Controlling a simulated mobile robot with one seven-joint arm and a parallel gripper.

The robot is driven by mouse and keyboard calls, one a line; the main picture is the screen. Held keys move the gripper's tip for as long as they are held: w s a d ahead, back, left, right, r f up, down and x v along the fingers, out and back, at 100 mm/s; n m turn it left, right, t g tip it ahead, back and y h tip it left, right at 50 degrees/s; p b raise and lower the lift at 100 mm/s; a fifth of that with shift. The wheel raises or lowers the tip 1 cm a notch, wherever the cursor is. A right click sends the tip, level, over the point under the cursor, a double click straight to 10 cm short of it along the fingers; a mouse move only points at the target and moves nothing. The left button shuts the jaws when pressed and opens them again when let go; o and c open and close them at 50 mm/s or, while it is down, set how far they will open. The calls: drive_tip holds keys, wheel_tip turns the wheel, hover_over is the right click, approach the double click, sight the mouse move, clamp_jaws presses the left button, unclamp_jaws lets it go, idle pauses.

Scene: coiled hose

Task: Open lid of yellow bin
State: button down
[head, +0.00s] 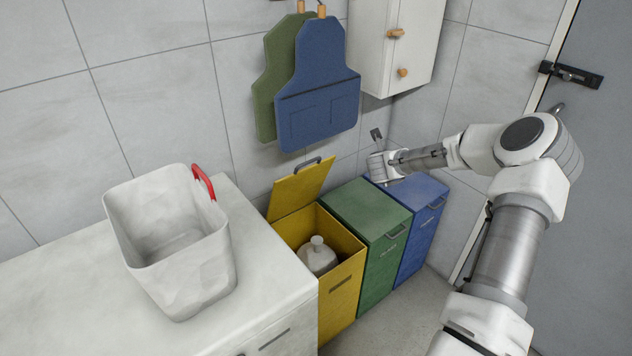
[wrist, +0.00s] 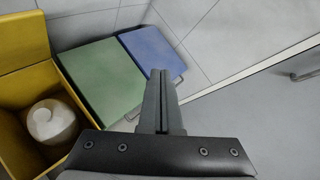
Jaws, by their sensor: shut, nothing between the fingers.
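The yellow bin (head: 341,286) stands between the white counter and the green bin. Its lid (head: 301,188) is raised, tilted up and back toward the wall, with a dark handle at its top edge. A pale jug-like container (head: 317,256) sits inside; it also shows in the wrist view (wrist: 52,122). The yellow bin (wrist: 78,87) is at the left of the wrist view. My gripper (head: 376,134) is above the back of the green and blue bins, apart from the yellow lid. In the wrist view my gripper's fingers (wrist: 160,75) are together with nothing between them.
The green bin (head: 365,212) and blue bin (head: 425,195) have shut lids. A white basket (head: 170,240) with a red handle stands on the counter (head: 75,285). Aprons (head: 318,100) hang on the wall beside a white cabinet (head: 405,40). A grey door (head: 600,150) is at right.

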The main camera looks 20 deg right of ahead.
drive_tip(key=s+a+f+n+t+y+b, duration=0.25)
drive_tip(key=a+n+t+y+b, duration=0.4)
drive_tip(key=n, duration=0.55)
drive_tip(key=s+a+f+n+t+y+b, duration=0.2)
drive_tip(key=a+f+n+t+y+b, duration=0.15)
drive_tip(key=a+n+y+b, duration=0.7)
drive_tip(key=w+a+r+n+h, duration=0.1)
drive_tip(key=w, duration=0.5)
drive_tip(key=w+a+n+h+b, duration=0.1)
drive_tip(key=w+a, duration=0.1)
drive_tip(key=w, duration=0.4)
drive_tip(key=shift+w+a+r+g+h, duration=0.25)
drive_tip(key=shift+w+r+g+h, duration=0.05)
drive_tip(key=shift+w+r, duration=0.1)
